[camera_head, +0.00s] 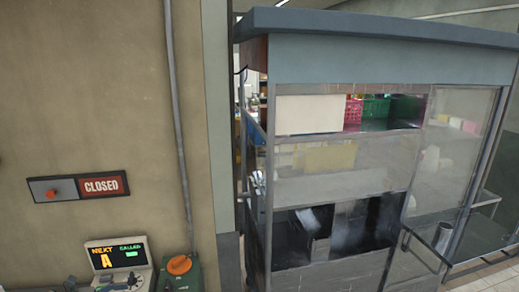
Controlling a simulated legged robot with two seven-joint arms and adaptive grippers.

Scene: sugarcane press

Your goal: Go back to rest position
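Neither of my grippers shows in the head view, and no part of my arms can be made out for sure. The view holds a beige wall (85,90) on the left and a glazed stall (385,60) on the right. Whether my grippers hold anything cannot be seen.
A CLOSED sign panel (48,191) with an orange knob is on the wall. Below are a lit display device (120,262) and a green box (180,276) with an orange top. Red and green crates (375,108) show inside the stall. Floor shows at the lower right.

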